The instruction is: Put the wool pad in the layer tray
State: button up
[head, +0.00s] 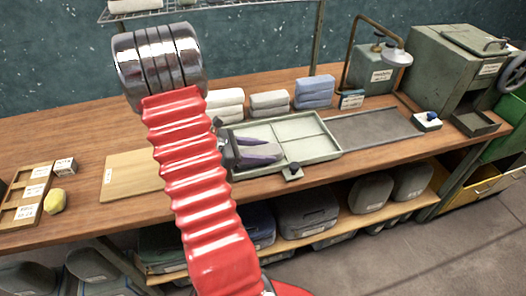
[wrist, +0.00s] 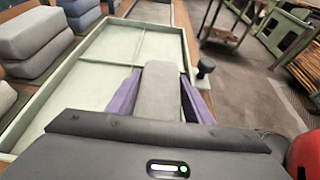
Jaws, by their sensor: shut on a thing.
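A pale green layer tray (head: 308,127) with low walls and divided sections lies on the wooden bench; it also fills the left and middle of the wrist view (wrist: 90,85). My gripper (head: 276,151) reaches in from the tray's left side. Its purple fingers are shut on a grey pad (head: 255,151), which also shows between them in the wrist view (wrist: 160,92). The grey pad is over the tray's near left part; I cannot tell whether it touches the floor. No label on the pad is readable.
Stacks of cream (head: 225,98), grey (head: 268,101) and blue pads (head: 314,92) stand behind the tray. A black knob (head: 293,170) is at its near edge. A dark flat plate (head: 370,127) and a green machine (head: 450,70) are to the right. A wooden board (head: 130,176) lies left.

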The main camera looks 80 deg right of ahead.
jog(key=o, duration=0.7)
jog(key=shift+o, duration=0.2)
jog(key=v, duration=1.1)
jog(key=shift+w+a+r, duration=0.1)
jog(key=shift+w+r, duration=0.1)
jog(key=shift+w, duration=0.1)
jog(key=shift+w+a, duration=0.1)
jog(key=w+a+r+m+t+y, duration=0.2)
jog(key=w+a+r+t, duration=0.1)
jog(key=a, duration=1.1)
jog(key=w+a+r+m+t+y, duration=0.2)
jog(key=a+r+t, duration=0.3)
jog(key=a, duration=0.9)
jog(key=w+a+r+m+t+y, duration=0.2)
jog(key=a+t, duration=0.7)
jog(key=a, duration=0.5)
notch_tip(320, 180, up, 3)
jog(key=w+y, duration=0.1)
jog(key=w, duration=0.1)
jog(key=shift+w, duration=0.3)
